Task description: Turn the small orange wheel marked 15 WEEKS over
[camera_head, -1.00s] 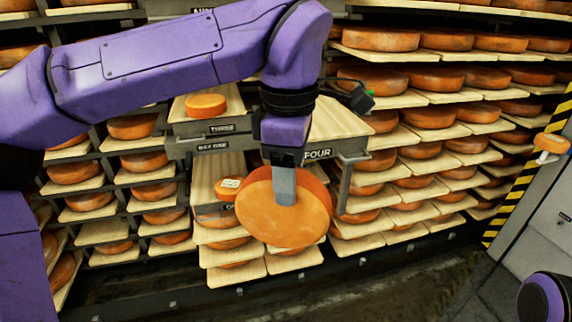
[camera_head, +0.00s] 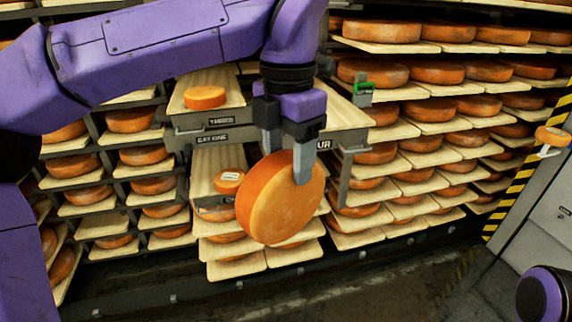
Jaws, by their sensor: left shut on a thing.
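My left gripper (camera_head: 287,165) is shut on an orange cheese wheel (camera_head: 285,210), one finger on each side of its upper rim. The wheel hangs tilted up on edge, its flat face turned to the right and its rim to the left; no marking shows on the visible face. My right gripper is out of view.
Another small orange wheel (camera_head: 205,97) lies on the upper board labelled THREE. A board (camera_head: 345,113) right of it looks bare. Racks of large wheels stand behind and on both sides. A small wheel (camera_head: 552,136) sits on a holder at the far right.

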